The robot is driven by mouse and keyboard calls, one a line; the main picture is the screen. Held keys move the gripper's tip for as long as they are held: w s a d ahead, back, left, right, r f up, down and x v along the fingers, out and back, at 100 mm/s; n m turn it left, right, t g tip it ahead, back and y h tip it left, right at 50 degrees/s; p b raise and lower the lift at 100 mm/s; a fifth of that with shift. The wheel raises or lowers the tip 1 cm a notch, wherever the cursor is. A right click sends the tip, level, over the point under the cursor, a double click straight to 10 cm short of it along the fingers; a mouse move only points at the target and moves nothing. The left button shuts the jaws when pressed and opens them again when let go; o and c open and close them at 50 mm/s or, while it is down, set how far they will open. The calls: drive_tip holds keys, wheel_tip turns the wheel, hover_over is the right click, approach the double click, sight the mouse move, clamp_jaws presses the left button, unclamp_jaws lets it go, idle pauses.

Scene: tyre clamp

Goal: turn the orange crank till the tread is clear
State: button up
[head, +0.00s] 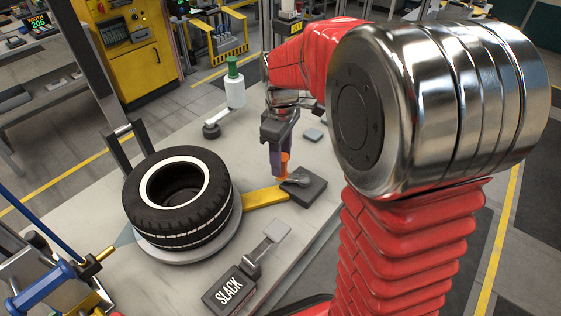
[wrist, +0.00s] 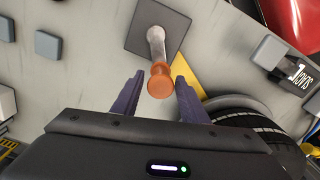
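The orange crank handle (head: 284,165) stands up from a metal crank arm (head: 297,180) on a dark block (head: 311,191). In the wrist view the orange handle (wrist: 160,82) points towards the camera. My gripper (head: 277,160) is above the handle, pointing down. Its purple fingers (wrist: 153,88) are open on either side of the handle, with a gap at each side. A yellow bar (head: 265,197) runs from the block to the tyre (head: 182,195). Its end is at the tread; I cannot tell whether they touch. The tyre lies flat on a round grey plate (head: 190,255).
A dark box marked SLACK (head: 229,291) with a lever stands at the table's front. A white bottle with a green cap (head: 234,85) stands at the back. A blue-handled tool (head: 40,286) is at the left. Small grey blocks (wrist: 48,45) lie on the table.

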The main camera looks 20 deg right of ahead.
drive_tip(key=shift+f, duration=0.65)
drive_tip(key=shift+c, duration=0.5)
clamp_jaws()
